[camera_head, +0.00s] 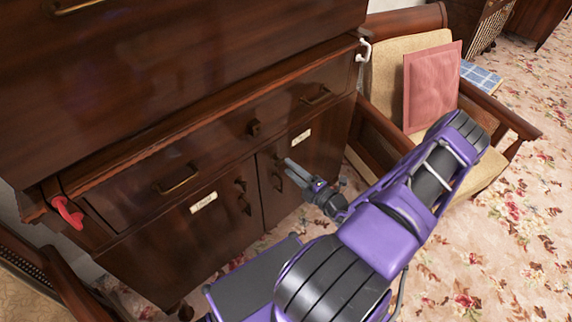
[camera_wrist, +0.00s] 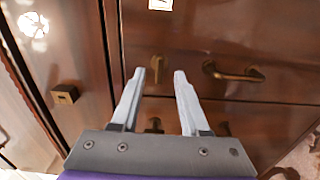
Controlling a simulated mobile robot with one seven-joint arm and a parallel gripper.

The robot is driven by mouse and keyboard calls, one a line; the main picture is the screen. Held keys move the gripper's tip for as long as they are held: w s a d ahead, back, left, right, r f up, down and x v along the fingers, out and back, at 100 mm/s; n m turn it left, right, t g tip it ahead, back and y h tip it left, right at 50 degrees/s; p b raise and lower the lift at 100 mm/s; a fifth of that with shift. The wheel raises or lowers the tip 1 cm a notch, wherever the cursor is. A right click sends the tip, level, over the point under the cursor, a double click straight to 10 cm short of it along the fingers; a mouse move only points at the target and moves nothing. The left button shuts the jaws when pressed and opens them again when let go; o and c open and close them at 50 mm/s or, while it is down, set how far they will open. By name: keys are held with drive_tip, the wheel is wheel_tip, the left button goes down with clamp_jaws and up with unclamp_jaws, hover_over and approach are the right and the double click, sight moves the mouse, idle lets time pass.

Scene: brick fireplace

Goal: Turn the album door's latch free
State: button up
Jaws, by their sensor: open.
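Two dark wooden cabinet doors stand side by side below a drawer, the left door (camera_head: 185,235) and the right door (camera_head: 312,155). Each bears a white label, on the left (camera_head: 203,202) and on the right (camera_head: 301,137); I cannot read which is the album door. My gripper (camera_head: 290,163) is open and empty in front of the right door. In the wrist view, that door's small brass latch (camera_wrist: 157,65) shows between the spread fingertips, with its handle (camera_wrist: 232,70) to the right. I cannot tell whether a finger touches the latch. The left door's latch (camera_wrist: 153,125) is partly behind my gripper.
The drawer (camera_head: 215,150) above has brass pulls and a central lock plate (camera_wrist: 65,93). A red hook-like object (camera_head: 67,212) is at the cabinet's left end, a white one (camera_head: 364,50) at its right. An armchair (camera_head: 395,60) with a pink cushion (camera_head: 431,85) stands to the right. Flowered carpet (camera_head: 500,240) lies open there.

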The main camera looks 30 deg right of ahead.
drive_tip(key=s+d, duration=0.2)
drive_tip(key=s, duration=1.2)
